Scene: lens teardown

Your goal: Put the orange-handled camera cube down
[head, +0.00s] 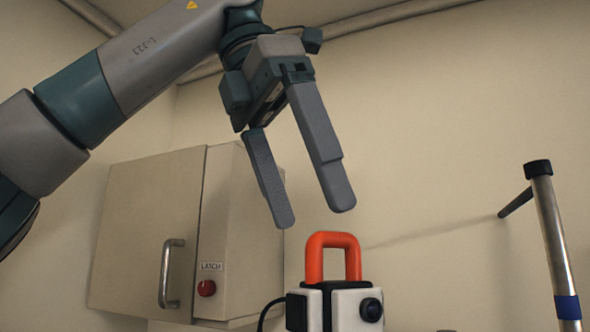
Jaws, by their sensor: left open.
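The camera cube (347,308) is white and black with a dark round lens on its right face and an orange loop handle (334,240) on top. It sits at the bottom of the head view, cut off by the lower edge, so what is under it is hidden. A black cable leaves its left side. My left gripper (312,216) is open and empty, with its fingers pointing down above the handle. The fingertips appear apart from the handle. My right gripper is not in view.
A beige wall cabinet (150,235) with a metal handle (170,273) and a red latch knob (206,288) is at the left. A metal post (553,240) with a black cap and blue band stands at the right. Pipes (370,20) run along the top.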

